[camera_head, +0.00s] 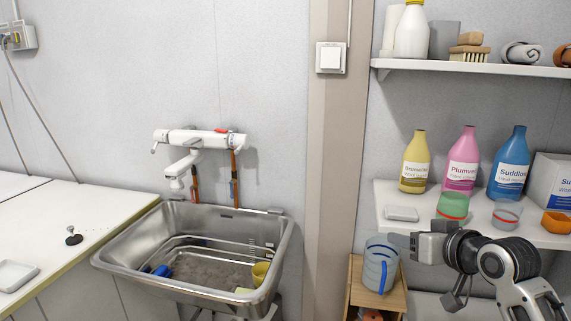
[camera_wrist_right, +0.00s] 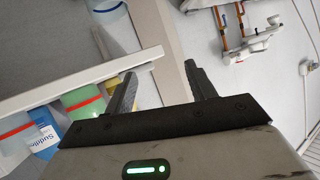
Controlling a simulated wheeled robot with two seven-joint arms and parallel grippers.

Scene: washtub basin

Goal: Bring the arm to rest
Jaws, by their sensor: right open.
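My right gripper (camera_head: 418,247) is in the head view at the right, in front of the lower shelf and beside the clear blue-striped jug. In the right wrist view its two fingers (camera_wrist_right: 160,88) stand wide apart with nothing between them. The dark and silver wrist and arm links behind it are mine and reach in from the lower right. My left gripper is in neither view.
A steel basin (camera_head: 112,255) holds a blue item and a yellow cup. A wall tap (camera_head: 190,138) hangs over it. The lower shelf (camera_head: 385,222) carries several bottles and cups. The jug (camera_head: 378,262) stands on a wooden stool. An upper shelf (camera_head: 470,68) is above.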

